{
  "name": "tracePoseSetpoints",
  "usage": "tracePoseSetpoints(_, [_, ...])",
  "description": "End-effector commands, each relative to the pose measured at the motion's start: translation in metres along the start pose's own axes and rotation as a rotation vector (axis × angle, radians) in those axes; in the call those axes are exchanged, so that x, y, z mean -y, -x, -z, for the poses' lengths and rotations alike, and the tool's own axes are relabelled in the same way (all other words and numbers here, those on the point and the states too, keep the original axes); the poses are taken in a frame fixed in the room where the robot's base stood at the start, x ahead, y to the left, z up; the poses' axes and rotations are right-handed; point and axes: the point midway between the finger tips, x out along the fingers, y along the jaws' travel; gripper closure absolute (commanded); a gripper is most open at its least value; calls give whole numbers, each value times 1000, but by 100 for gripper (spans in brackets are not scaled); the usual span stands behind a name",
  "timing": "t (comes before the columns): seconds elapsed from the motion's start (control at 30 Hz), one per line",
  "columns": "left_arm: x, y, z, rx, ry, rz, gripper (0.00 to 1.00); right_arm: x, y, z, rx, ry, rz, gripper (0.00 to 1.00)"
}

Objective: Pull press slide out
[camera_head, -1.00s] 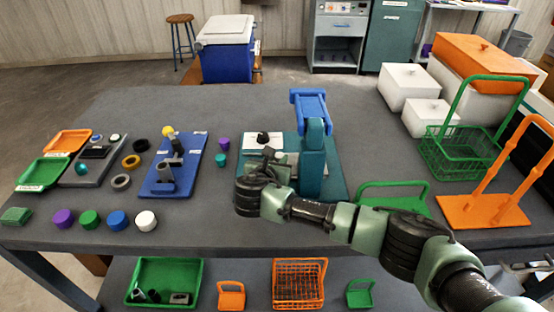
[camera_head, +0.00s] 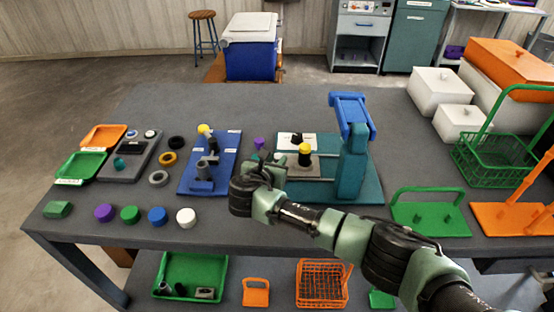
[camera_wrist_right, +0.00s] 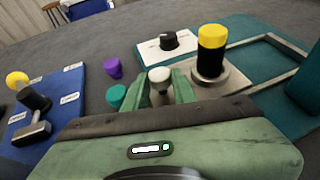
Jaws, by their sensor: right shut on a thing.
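The press has a teal base (camera_head: 368,190), an upright teal column (camera_head: 351,165) and a blue lever head (camera_head: 352,112). Its grey slide (camera_head: 318,171) lies on two rails, out to the left of the column. A black piece with a yellow top (camera_head: 305,153) stands upright on the slide; it also shows in the right wrist view (camera_wrist_right: 211,52). My right gripper (camera_head: 272,172) is at the slide's left end. In the right wrist view its green fingers (camera_wrist_right: 165,90) are shut on the slide's pale round knob (camera_wrist_right: 159,75). My left gripper is not in view.
A blue board with fixtures (camera_head: 222,180) stands left of the press. A purple cup (camera_wrist_right: 113,67) and a teal cup (camera_wrist_right: 117,95) sit between them, close to my gripper. A white panel with a black dial (camera_wrist_right: 150,49) is behind the slide. A green-handled plate (camera_head: 430,222) lies right.

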Motion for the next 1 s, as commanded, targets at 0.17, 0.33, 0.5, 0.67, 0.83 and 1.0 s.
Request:
tracePoseSetpoints(0.17, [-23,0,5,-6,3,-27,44,-4,3,0,-2,-4,-11,52])
tracePoseSetpoints(0.33, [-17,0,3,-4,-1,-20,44,-2,1,0,-1,-3,-6,52])
tracePoseSetpoints(0.5, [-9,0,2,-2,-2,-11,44,-2,3,0,-1,-3,-5,52])
tracePoseSetpoints(0.67, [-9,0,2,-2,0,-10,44,-2,19,0,-1,-3,-7,52])
tracePoseSetpoints(0.83, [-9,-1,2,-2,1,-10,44,-4,48,1,-2,-3,-9,52])
tracePoseSetpoints(1.0, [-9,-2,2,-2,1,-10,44,-5,72,1,-2,-1,-10,52])
